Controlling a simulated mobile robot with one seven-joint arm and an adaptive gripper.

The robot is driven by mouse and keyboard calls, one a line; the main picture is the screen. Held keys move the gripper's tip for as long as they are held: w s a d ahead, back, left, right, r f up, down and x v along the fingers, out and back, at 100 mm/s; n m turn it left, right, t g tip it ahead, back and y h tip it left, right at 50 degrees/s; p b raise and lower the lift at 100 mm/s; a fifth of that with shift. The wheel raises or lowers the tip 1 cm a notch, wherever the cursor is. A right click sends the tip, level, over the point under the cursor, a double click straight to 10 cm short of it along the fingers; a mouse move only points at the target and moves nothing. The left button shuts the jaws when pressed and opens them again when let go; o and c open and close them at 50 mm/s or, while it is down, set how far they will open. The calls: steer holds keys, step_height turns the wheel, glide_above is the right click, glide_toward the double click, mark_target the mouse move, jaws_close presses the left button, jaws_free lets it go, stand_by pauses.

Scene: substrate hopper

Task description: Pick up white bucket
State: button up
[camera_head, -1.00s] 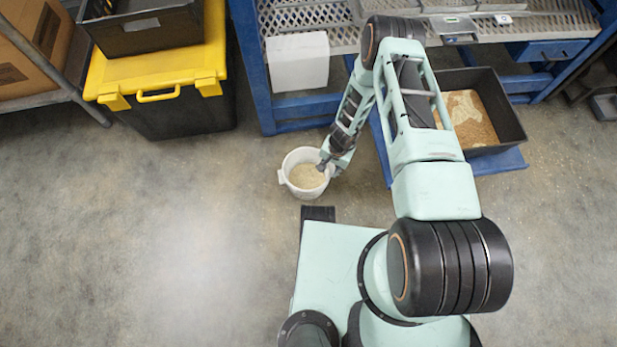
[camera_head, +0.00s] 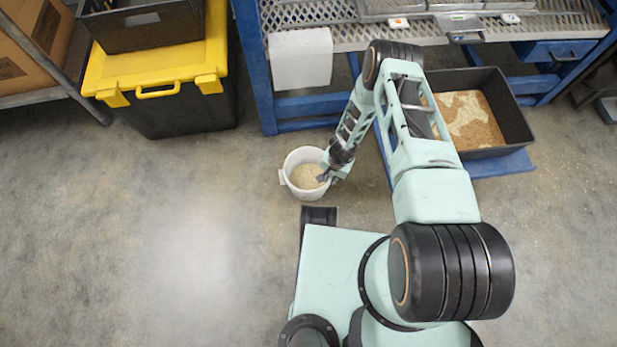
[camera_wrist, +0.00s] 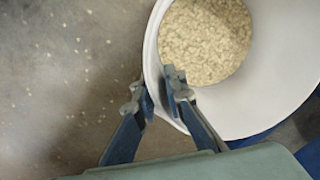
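The white bucket (camera_head: 290,181) stands upright on the floor, with pale granular material inside. It has a small lug on its left side in the head view. My gripper (camera_head: 325,177) is at the bucket's right rim. In the wrist view, my gripper (camera_wrist: 159,94) straddles the wall of the bucket (camera_wrist: 275,85), one finger inside and one outside. The fingers converge close together on the rim and look shut on it. Any small gap at the wall is hard to make out.
A black tray (camera_head: 519,128) of grain sits on a blue base to the right. A blue-framed rack (camera_head: 254,70) with a white box (camera_head: 301,58) stands behind. A yellow-lidded black bin (camera_head: 182,118) is back left. The left floor is clear, with scattered grains near the bucket.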

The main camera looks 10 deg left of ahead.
jaws_close()
steer(key=shift+r, duration=0.15)
